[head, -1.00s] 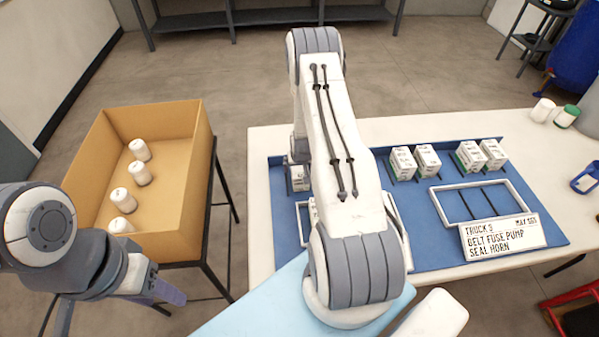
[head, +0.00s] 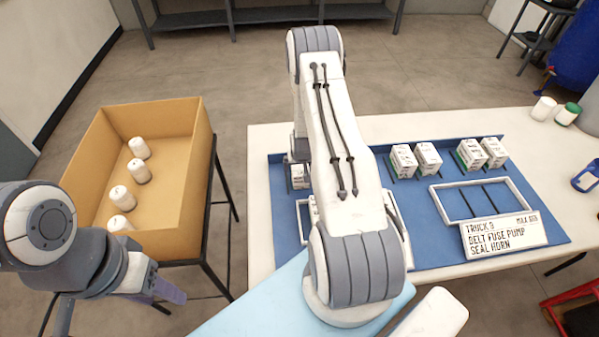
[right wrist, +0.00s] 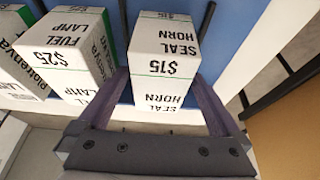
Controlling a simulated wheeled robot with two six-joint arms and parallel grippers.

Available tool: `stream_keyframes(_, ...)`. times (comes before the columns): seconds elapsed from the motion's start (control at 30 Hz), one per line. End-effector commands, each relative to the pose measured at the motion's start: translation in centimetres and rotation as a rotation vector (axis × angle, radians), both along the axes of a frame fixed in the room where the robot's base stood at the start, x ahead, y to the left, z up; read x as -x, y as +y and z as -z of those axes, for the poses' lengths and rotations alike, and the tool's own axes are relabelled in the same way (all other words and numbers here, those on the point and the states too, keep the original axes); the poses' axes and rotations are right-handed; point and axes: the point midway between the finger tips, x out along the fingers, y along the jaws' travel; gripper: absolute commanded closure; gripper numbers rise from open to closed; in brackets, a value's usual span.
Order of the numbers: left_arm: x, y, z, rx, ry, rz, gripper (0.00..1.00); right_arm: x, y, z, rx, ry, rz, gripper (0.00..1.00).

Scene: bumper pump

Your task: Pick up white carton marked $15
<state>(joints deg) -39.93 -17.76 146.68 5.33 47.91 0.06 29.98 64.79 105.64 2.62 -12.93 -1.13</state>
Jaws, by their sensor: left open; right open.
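The white carton marked SEAL HORN $15 (right wrist: 165,60) stands in the right wrist view between the two fingers of my right gripper (right wrist: 161,78). The fingers are open, one along each side of the carton; I cannot tell whether they touch it. In the head view my right arm hides most of that gripper. A white carton (head: 297,177) shows partly just left of that arm and appears to be the same one. My left gripper (head: 172,292) is open and empty, low at the left, in front of the cardboard box.
A white FUEL LAMP $25 carton (right wrist: 70,52) stands close beside the $15 one. More cartons (head: 428,158) stand on the blue board (head: 420,220), with a TRUCK 3 sign (head: 502,235) at its front. The cardboard box (head: 165,210) holds several white bottles.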

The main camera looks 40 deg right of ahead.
Motion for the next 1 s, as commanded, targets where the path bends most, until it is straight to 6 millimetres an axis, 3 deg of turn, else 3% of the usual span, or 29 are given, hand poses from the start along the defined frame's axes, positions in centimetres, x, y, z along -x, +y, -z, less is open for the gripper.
stream_keyframes(0.1,0.0,0.0,0.0,0.000,0.000,0.000,0.50,0.0,0.0,0.0,0.000,0.000,0.000,0.04)
stream_keyframes(0.3,0.0,0.0,0.0,0.000,0.000,0.000,0.50,0.0,0.0,0.0,0.000,0.000,0.000,0.80)
stream_keyframes(0.37,0.0,0.0,0.0,0.000,0.000,0.000,0.50,0.0,0.0,0.0,0.000,0.000,0.000,1.00)
stream_keyframes(0.8,0.0,0.0,-0.7,0.000,0.000,0.000,0.50,-0.1,-0.1,-1.0,0.002,-0.003,0.000,1.00)
stream_keyframes(1.0,0.0,0.0,0.4,0.000,0.000,0.000,0.50,-0.2,-0.1,-4.2,0.004,-0.007,0.000,1.00)
